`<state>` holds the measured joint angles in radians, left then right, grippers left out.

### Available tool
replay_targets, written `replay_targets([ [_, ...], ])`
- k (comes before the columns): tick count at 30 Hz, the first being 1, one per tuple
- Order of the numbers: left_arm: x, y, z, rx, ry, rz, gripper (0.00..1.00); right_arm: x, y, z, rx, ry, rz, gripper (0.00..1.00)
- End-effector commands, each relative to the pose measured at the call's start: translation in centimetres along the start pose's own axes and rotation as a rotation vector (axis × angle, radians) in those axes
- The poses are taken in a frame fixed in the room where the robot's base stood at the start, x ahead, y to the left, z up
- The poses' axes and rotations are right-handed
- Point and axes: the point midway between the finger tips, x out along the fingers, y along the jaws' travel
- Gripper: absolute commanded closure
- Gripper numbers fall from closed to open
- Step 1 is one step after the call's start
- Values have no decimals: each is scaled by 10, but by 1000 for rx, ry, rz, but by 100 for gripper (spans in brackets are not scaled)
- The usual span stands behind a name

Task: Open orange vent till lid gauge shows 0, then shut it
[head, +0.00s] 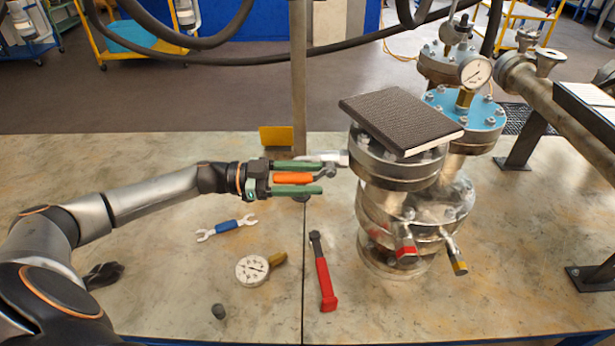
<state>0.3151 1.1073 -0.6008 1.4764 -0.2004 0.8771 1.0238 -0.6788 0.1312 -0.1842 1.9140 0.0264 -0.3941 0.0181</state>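The orange vent handle (293,178) sticks out to the left from a metal valve (333,160) on the left side of the front flanged vessel (400,210). My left gripper (298,178) has one green finger above and one below the handle, close against it, and appears shut on it. A round white gauge (475,72) stands on a brass fitting on the blue lid (470,115) of the vessel behind. Its dark needle shows, but the reading is too small to tell. My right gripper is not in view.
A dark book (400,118) lies on top of the front vessel. Red-tipped (405,248) and yellow-tipped (456,262) handles stick out lower down. A loose gauge (252,270), a blue-handled wrench (227,227) and a red-handled tool (325,280) lie on the table. A post (299,80) stands behind my gripper.

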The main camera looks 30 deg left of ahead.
Motion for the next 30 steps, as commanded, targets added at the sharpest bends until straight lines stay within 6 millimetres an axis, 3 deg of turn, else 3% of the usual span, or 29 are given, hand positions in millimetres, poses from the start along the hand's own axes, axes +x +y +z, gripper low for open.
replay_targets([
  [2,0,0,0,0,0,0,51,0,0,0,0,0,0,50],
  [15,0,3,1,-2,0,9,100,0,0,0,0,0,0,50],
  [30,0,6,3,-4,-2,15,100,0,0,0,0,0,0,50],
])
